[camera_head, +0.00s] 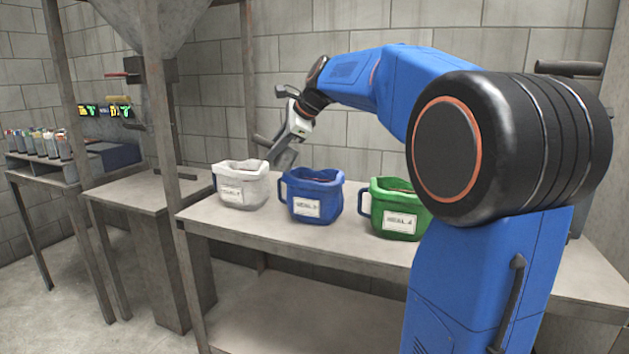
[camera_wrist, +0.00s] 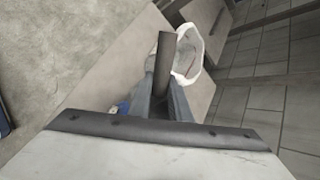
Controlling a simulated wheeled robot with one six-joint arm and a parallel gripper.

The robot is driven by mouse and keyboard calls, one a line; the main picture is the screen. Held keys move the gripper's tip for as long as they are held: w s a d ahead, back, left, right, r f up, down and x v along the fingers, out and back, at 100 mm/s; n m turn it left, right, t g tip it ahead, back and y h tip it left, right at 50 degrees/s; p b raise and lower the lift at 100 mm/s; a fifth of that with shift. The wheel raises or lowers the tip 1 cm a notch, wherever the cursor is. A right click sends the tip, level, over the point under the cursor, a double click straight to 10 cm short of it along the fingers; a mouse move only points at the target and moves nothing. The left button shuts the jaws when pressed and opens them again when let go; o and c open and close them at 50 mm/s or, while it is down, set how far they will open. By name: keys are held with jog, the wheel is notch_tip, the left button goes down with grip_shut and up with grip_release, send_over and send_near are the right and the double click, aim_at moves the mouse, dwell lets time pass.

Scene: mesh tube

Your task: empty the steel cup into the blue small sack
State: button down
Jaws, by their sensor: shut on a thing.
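The blue small sack (camera_head: 330,199) stands upright and open on the long table, between a white sack and a green sack, with a white label on its front. My gripper (camera_head: 284,152) is above the table, tilted down, over the gap between the white and blue sacks. It is shut on a dark bar (camera_wrist: 163,66), which sticks out between the fingers and looks like part of the steel cup. The cup's body and contents cannot be made out. A small blue patch at the left of the fingers in the wrist view may be the blue sack.
The white sack (camera_head: 256,190) stands left of the blue one, and the green sack (camera_head: 381,219) stands right of it, near my arm. The long table (camera_head: 270,236) has bare space in front. A steel post (camera_head: 160,100) and a hopper stand at the left.

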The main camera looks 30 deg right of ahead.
jog(key=shift+a+f+h, duration=0.35)
jog(key=shift+a+h, duration=0.25)
jog(key=shift+a, duration=0.25)
jog(key=shift+w+a+r+n+g+h+b, duration=0.15)
jog(key=shift+a+n+h+b, duration=0.15)
jog(key=shift+a+h, duration=0.2)
jog(key=shift+w+a+f+n+g+h+b, duration=0.15)
jog(key=shift+a+n+h+b, duration=0.15)
jog(key=shift+a+h, duration=0.15)
jog(key=shift+a+f+n+h+b, duration=0.3)
jog(key=shift+a+f+h+b, duration=0.15)
jog(key=shift+a+h, duration=0.25)
jog(key=shift+f, duration=0.1)
